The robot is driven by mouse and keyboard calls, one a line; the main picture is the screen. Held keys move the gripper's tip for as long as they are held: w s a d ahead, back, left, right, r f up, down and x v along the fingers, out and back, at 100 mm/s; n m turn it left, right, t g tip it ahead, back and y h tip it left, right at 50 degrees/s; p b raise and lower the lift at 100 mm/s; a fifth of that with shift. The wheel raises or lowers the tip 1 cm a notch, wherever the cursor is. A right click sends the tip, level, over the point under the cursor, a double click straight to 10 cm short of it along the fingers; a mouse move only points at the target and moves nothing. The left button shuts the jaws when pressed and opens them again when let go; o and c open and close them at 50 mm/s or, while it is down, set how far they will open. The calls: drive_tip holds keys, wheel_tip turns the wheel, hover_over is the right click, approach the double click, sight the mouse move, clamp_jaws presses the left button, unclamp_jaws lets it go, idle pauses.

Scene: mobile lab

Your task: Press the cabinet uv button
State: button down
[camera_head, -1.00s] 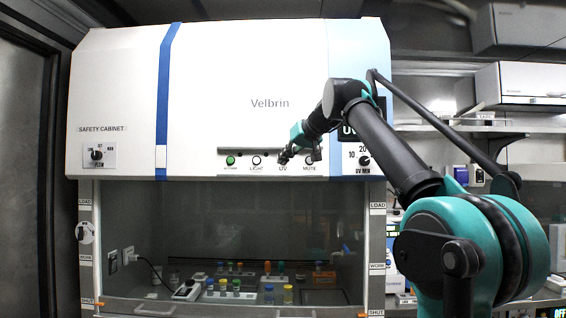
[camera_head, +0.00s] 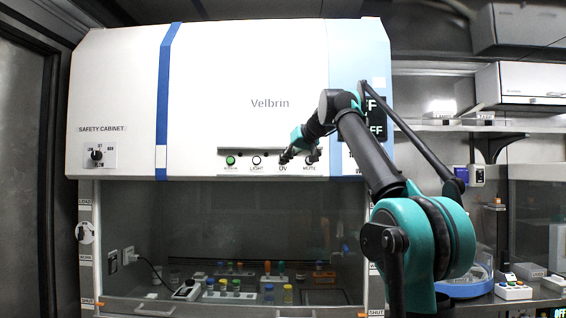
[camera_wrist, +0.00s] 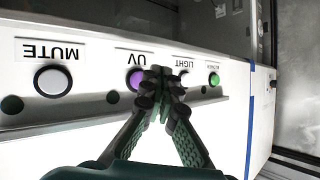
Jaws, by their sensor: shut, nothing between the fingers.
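The white safety cabinet (camera_head: 250,75) has a row of round buttons on a strip below its front panel. In the wrist view the UV button (camera_wrist: 132,84) is purple and partly covered by my gripper (camera_wrist: 161,80). My gripper is shut and empty. Its fingertips overlap the right part of the UV button and lie between it and the LIGHT button (camera_wrist: 184,75); I cannot tell whether they touch the panel. In the head view my gripper (camera_head: 286,158) hides the UV button above its label.
The MUTE button (camera_wrist: 52,81) and a green button (camera_wrist: 214,79) are on the same strip. A flow knob (camera_head: 97,155) is at the cabinet's left. Several coloured vials stand behind the glass (camera_head: 230,215). Shelves and a counter with devices are at the right.

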drive_tip(key=shift+w, duration=0.55)
idle(1.1)
drive_tip(key=shift+w, duration=0.4)
drive_tip(key=shift+w, duration=0.55)
idle(0.6)
drive_tip(key=shift+s, duration=0.15)
idle(0.3)
drive_tip(key=shift+s, duration=0.8)
drive_tip(key=s, duration=0.5)
drive_tip(key=shift+a, duration=0.1)
